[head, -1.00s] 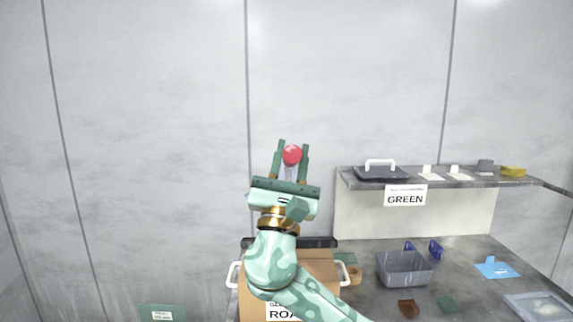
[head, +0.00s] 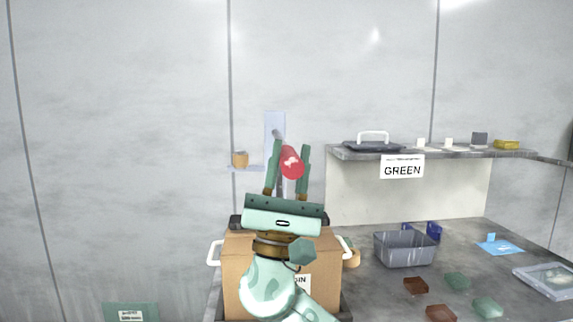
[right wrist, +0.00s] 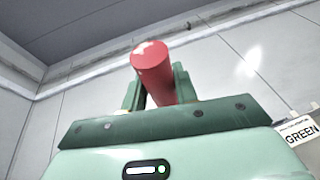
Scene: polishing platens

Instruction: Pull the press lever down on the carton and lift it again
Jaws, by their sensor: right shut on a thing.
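The press lever's red round-ended grip (head: 292,162) stands above the carton in the head view. My right gripper (head: 290,147) has its green fingers on either side of the grip and is shut on it. The right wrist view shows the same red grip (right wrist: 152,65) between the fingers, its end facing the camera. A grey bar beside the grip is partly hidden by the fingers. The brown carton (head: 237,265) sits below and behind my right wrist, which hides part of its front and label. My left gripper is not in view.
A pale upright plate (head: 274,122) and a small ledge with an orange cylinder (head: 240,159) are behind the gripper. On the right are a grey bin (head: 404,250), several coloured pieces and a raised shelf (head: 440,152) with a GREEN sign (head: 402,167).

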